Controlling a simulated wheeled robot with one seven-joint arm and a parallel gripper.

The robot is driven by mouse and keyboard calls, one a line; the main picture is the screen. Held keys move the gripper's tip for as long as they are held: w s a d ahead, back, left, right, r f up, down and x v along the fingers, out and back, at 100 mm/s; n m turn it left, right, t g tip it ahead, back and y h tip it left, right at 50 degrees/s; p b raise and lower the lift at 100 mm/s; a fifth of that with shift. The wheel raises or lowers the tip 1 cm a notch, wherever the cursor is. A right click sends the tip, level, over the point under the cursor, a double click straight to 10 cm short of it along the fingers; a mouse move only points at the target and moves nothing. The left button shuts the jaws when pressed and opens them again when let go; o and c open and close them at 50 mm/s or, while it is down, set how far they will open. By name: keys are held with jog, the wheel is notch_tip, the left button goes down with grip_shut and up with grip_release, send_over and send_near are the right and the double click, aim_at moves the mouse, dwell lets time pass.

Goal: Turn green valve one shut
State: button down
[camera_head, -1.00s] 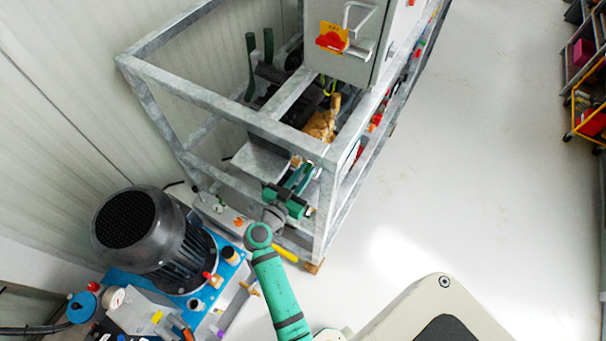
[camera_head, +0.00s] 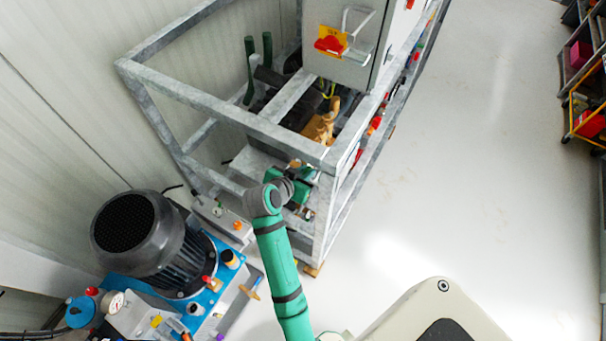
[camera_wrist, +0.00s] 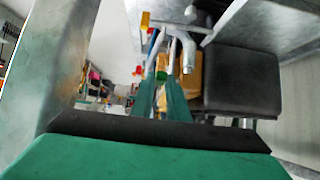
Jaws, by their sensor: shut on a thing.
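My gripper (camera_head: 305,178) is inside the corner of the grey metal frame, largely hidden behind my wrist and a frame bar. In the wrist view, its two long green fingers (camera_wrist: 163,78) point away from the camera and are close together. A small green piece, seemingly the handle of green valve one (camera_wrist: 161,75), shows between the fingertips, and the fingers are shut on it. The valve's body and the handle's exact angle cannot be made out. In the head view the valve is hidden by my gripper and the frame.
The galvanised frame (camera_head: 225,115) surrounds my gripper closely. A grey cabinet with a red switch (camera_head: 331,43) stands above it. A dark motor (camera_head: 140,235) on a blue base is at lower left. In the wrist view, a black block (camera_wrist: 240,82) is right of the fingers.

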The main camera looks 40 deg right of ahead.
jog(key=shift+s+d+f, duration=0.15)
jog(key=shift+s+d, duration=0.15)
jog(key=shift+s, duration=0.05)
jog(key=c, duration=2)
grip_release()
jog(key=shift+w+a, duration=0.2)
jog(key=shift+r, duration=0.2)
jog(key=v, duration=1)
jog(key=shift+a+r, duration=0.2)
jog(key=shift+a, duration=0.05)
